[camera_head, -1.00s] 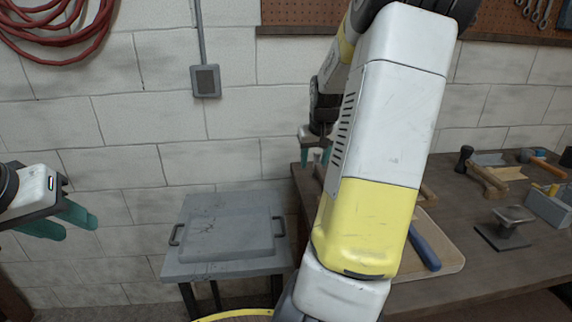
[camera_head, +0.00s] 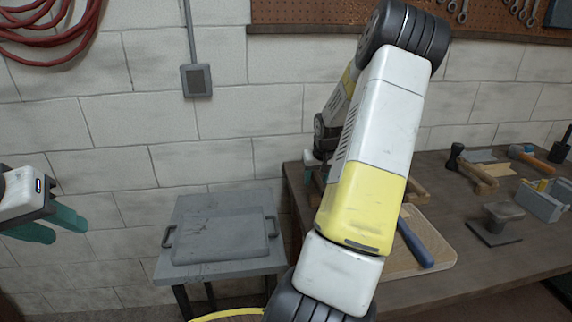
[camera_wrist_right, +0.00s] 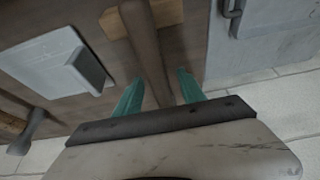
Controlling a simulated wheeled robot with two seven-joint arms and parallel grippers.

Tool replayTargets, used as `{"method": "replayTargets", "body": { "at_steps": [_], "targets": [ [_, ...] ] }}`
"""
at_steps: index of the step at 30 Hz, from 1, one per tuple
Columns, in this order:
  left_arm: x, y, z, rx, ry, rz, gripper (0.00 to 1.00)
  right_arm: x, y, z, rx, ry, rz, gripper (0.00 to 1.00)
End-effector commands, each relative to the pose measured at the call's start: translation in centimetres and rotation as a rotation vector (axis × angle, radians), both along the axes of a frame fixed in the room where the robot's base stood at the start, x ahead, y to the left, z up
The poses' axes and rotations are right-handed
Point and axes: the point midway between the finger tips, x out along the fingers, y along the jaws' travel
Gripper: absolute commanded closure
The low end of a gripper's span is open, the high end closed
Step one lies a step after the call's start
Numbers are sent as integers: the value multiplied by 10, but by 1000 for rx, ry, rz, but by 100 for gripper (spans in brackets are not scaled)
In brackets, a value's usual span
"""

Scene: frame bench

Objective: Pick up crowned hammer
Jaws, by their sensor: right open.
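A brown wooden handle (camera_wrist_right: 148,50) runs between the fingertips of my right gripper (camera_wrist_right: 158,88) in the right wrist view. The fingers are open on either side of it; contact is not visible. Its head is out of that view, so I cannot tell whether it is the crowned hammer. In the head view, my right gripper (camera_head: 312,172) is low at the bench's left end, mostly hidden by my arm. A hammer with a dark head and wooden handle (camera_head: 478,174) lies further right. My left gripper (camera_head: 48,227) is open and empty at the far left.
The bench (camera_head: 400,298) holds a board (camera_head: 440,243) with a blue handle (camera_head: 415,243), a grey stand (camera_head: 495,232), a grey caddy (camera_head: 540,203) and an orange-handled hammer (camera_head: 538,163). A low grey side table (camera_head: 220,232) stands left of the bench.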

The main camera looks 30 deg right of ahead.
Motion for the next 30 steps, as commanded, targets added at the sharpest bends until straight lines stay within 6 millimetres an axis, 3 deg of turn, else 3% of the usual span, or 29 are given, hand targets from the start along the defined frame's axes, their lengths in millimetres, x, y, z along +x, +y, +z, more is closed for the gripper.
{"method": "replayTargets", "body": {
  "at_steps": [4,5,12,30],
  "targets": [
    [0,0,0,0,0,0,64,0,0,0,0,0,0,53],
    [0,0,0,0,0,0,64,0,0,0,0,0,0,57],
    [0,0,0,0,0,0,64,0,0,0,0,0,0,100],
    [0,0,0,0,0,0,64,0,0,1,0,0,0,100]
  ]
}}
